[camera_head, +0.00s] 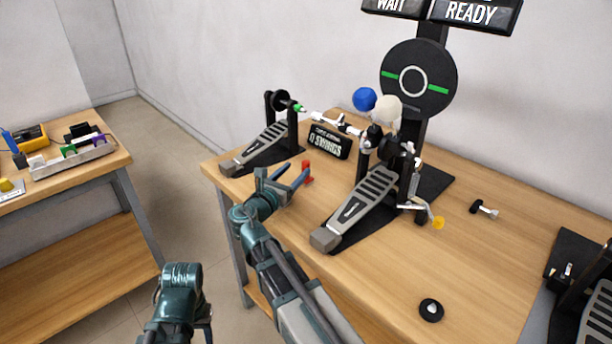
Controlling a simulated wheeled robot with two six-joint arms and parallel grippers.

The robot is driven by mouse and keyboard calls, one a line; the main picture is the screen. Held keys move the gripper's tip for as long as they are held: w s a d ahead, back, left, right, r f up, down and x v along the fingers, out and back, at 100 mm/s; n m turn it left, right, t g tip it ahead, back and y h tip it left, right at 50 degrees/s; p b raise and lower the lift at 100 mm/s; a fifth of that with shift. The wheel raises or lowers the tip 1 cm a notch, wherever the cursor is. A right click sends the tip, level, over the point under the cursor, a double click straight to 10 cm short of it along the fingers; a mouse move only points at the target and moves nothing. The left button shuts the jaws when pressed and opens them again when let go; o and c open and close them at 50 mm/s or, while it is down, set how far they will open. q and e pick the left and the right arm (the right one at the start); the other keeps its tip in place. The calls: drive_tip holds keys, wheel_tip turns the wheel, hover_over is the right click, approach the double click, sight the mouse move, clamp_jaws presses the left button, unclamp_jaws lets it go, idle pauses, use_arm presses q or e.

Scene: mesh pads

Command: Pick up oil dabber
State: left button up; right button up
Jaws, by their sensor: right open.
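A small red upright piece (307,171), which looks like the oil dabber, stands on the wooden table (480,270) between the two drum pedals. Its finer shape is too small to tell. My right gripper (291,176) is open and empty, just left of the red piece, with its fingers pointing toward it. A small gap seems to remain between them, but contact is hard to judge. Part of my left arm (180,290) shows at the bottom left; its fingers cannot be made out.
A small pedal (262,146) stands behind left, and a larger pedal (358,208) with blue and cream beaters stands to the right. A black sign (329,141) sits behind. A black ring (431,310) lies at front right. A side table (75,190) with a tray stands left.

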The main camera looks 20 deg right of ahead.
sight(304, 167)
drive_tip(key=shift+w+d, duration=0.25)
drive_tip(key=shift+d, duration=0.05)
drive_tip(key=shift+d+f, duration=0.1)
drive_tip(key=x, duration=0.3)
drive_tip(key=f+b+x, duration=0.1)
drive_tip(key=x, duration=0.1)
drive_tip(key=shift+s+d, duration=0.15)
drive_tip(key=shift+r, duration=0.1)
drive_tip(key=shift+c, duration=0.3)
clamp_jaws()
